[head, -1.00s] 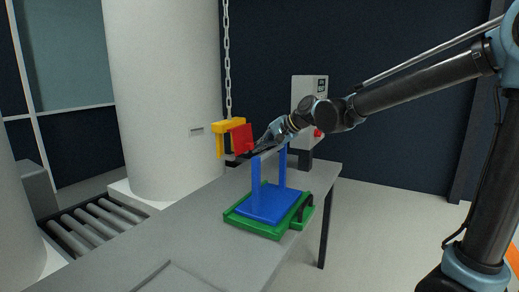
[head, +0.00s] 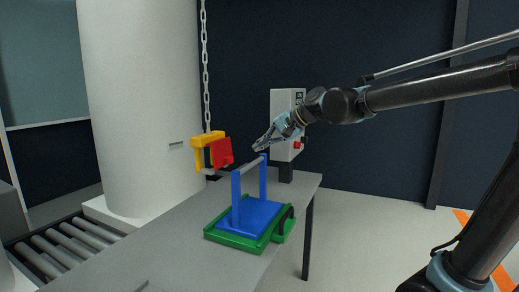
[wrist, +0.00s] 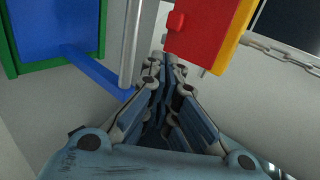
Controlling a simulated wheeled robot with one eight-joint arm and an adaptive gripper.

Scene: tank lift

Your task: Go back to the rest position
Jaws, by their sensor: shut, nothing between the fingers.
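My gripper (head: 260,148) is shut and empty in the head view, above the table and to the right of the red block. Its closed fingers (wrist: 168,75) fill the middle of the wrist view. The red block (head: 221,152) sits on the yellow hook frame (head: 208,137) that hangs from a chain; both also show at the top of the wrist view, the red block (wrist: 205,35) just beyond the fingertips. The blue stand (head: 249,213) with two uprights and a grey bar rests in a green tray (head: 232,241) on the table, below my gripper.
A grey table (head: 180,240) carries the tray. A grey control box (head: 284,112) with a red button stands behind it. A large white column (head: 135,110) and a roller conveyor (head: 55,252) are at the left. The chain (head: 205,60) hangs from above. Open floor lies to the right.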

